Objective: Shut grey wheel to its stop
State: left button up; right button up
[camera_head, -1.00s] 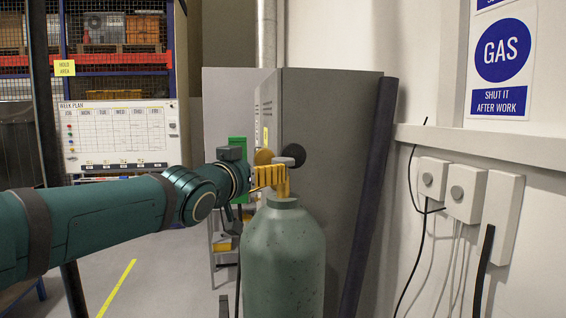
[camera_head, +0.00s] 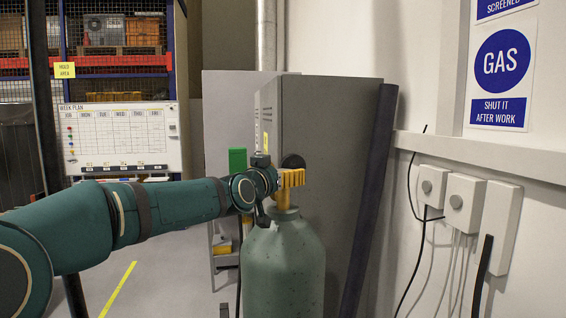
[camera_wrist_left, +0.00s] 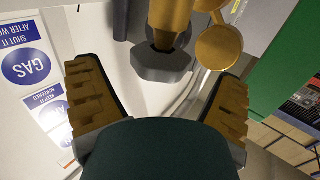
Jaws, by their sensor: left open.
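The green gas cylinder (camera_head: 283,265) stands upright with a brass valve on its neck. The grey wheel (camera_wrist_left: 162,63) shows in the left wrist view as a faceted grey knob on the end of the brass valve body (camera_wrist_left: 170,18). In the head view the wheel is hidden by my left gripper (camera_head: 291,178), which is at the valve above the cylinder. In the left wrist view my left gripper (camera_wrist_left: 158,78) is open, with one ridged yellow finger on each side of the wheel. Gaps show between the wheel and both fingers. My right gripper is not in view.
A round brass part (camera_wrist_left: 218,47) sits beside the valve, near one finger. A dark disc (camera_head: 293,162) shows behind the gripper. A grey cabinet (camera_head: 325,150) stands close behind the cylinder. Wall boxes (camera_head: 465,203) with hanging cables are at the right.

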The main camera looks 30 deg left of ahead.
pick_arm(q)
jog(key=shift+w+r, duration=0.2)
jog(key=shift+w, duration=0.35)
jog(key=shift+w+f+p, duration=0.2)
jog(key=shift+w+p, duration=0.35)
jog(key=shift+w, duration=0.25)
jog(key=c, duration=1.2)
